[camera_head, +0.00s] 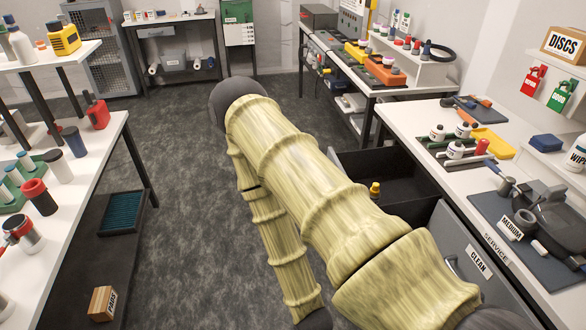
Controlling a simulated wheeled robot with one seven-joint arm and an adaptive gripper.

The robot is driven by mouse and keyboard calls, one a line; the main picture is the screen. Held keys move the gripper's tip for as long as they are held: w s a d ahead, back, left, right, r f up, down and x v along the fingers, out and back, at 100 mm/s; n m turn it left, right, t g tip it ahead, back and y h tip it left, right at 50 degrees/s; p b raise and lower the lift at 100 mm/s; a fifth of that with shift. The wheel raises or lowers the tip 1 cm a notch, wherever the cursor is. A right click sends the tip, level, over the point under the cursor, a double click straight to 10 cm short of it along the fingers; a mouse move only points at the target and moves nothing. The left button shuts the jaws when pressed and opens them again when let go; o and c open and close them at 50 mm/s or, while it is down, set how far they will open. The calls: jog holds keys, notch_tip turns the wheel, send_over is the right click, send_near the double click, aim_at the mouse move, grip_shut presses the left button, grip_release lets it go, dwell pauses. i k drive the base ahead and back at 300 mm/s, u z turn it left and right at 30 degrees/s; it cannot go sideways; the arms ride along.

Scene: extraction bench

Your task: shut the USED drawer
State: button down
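A dark drawer (414,163) stands pulled out from the bench on the right. Its inside is black, and a small yellow object (375,188) shows at its near left side. Its front and label are hidden behind my arm, so I cannot read whether it is the USED drawer. A grey drawer front labelled CLEAN (456,243) sits nearer to me in the same bench and looks shut. My arm, in a pale yellow sleeve, bends across the middle, and its forearm runs down past the bottom edge. My gripper is not in view.
The right bench top (408,116) carries bottles, tools and a SERVICE label. The dark grey floor (190,180) between is clear.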

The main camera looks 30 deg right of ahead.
aim_at(408, 192)
jog(key=z, duration=0.3)
jog(key=i, duration=1)
jog(key=z, duration=0.6)
